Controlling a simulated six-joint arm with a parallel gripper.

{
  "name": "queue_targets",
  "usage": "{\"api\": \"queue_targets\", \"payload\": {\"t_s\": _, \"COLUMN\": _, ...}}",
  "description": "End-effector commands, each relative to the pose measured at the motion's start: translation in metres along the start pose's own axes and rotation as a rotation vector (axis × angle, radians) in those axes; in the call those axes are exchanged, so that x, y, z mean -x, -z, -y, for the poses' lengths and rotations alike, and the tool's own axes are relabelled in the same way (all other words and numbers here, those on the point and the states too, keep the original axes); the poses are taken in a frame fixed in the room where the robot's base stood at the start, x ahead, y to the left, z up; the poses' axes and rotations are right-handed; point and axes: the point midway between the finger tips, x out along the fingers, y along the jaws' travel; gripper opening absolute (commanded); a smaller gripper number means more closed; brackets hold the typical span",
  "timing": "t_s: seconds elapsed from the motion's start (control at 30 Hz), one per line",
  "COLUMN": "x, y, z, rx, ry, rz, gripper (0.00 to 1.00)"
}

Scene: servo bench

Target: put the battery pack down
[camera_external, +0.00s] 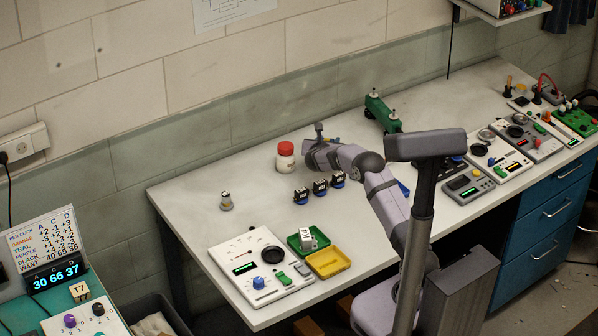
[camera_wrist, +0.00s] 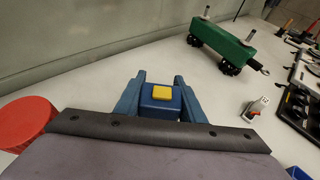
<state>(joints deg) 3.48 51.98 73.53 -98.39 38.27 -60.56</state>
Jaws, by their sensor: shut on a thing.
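A blue block with a yellow top patch, which looks like the battery pack (camera_wrist: 160,102), sits between the two blue fingers of my gripper (camera_wrist: 160,92) in the wrist view. The fingers are shut on its sides. I cannot tell whether its underside touches the bench. In the external view my gripper (camera_external: 328,142) is over the back middle of the white bench (camera_external: 225,170), right of the red-lidded jar (camera_external: 285,156). The pack is mostly hidden there by my arm.
A green wheeled cart (camera_external: 382,113) stands behind and right; it also shows in the wrist view (camera_wrist: 222,42). Small dark servos (camera_external: 320,187) line up in front. A green tray (camera_external: 308,241) holds a white item beside an empty yellow tray (camera_external: 328,262). The back-left bench is mostly clear.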

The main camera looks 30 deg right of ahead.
Motion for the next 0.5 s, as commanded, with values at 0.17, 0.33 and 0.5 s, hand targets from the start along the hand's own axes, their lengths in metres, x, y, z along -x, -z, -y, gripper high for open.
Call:
{"api": "queue_targets", "payload": {"t_s": 0.17, "x": -0.008, "y": 0.021, "z": 0.000, "rx": 0.003, "ry": 0.001, "rz": -0.002, "gripper": 0.11}}
{"api": "queue_targets", "payload": {"t_s": 0.33, "x": -0.011, "y": 0.026, "z": 0.000, "rx": 0.001, "ry": 0.000, "rz": 0.000, "gripper": 0.11}}
{"api": "queue_targets", "payload": {"t_s": 0.5, "x": -0.011, "y": 0.026, "z": 0.000, "rx": 0.001, "ry": 0.000, "rz": 0.001, "gripper": 0.11}}
